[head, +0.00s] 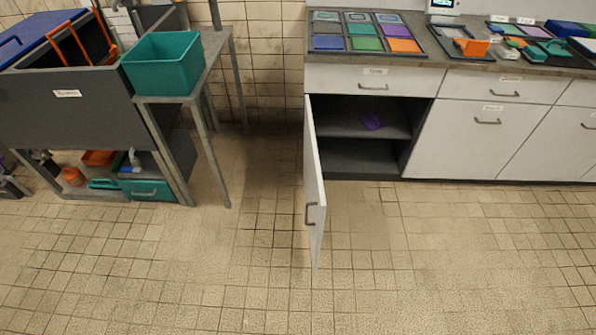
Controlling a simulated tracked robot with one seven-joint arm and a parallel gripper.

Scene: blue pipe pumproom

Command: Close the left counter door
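The left counter door (314,185) is a white panel on the left end of the counter (430,78). It stands wide open, swung out into the room from its left side. Its grey handle (310,214) is near the free edge. The drawer (373,80) above is shut. My gripper is not in view.
Tiled floor (400,265) in front of the counter is clear. On the left stand a grey metal table with a teal bin (163,64) and a dark grey cart (75,105). Coloured trays (365,33) and small items lie on the counter top.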

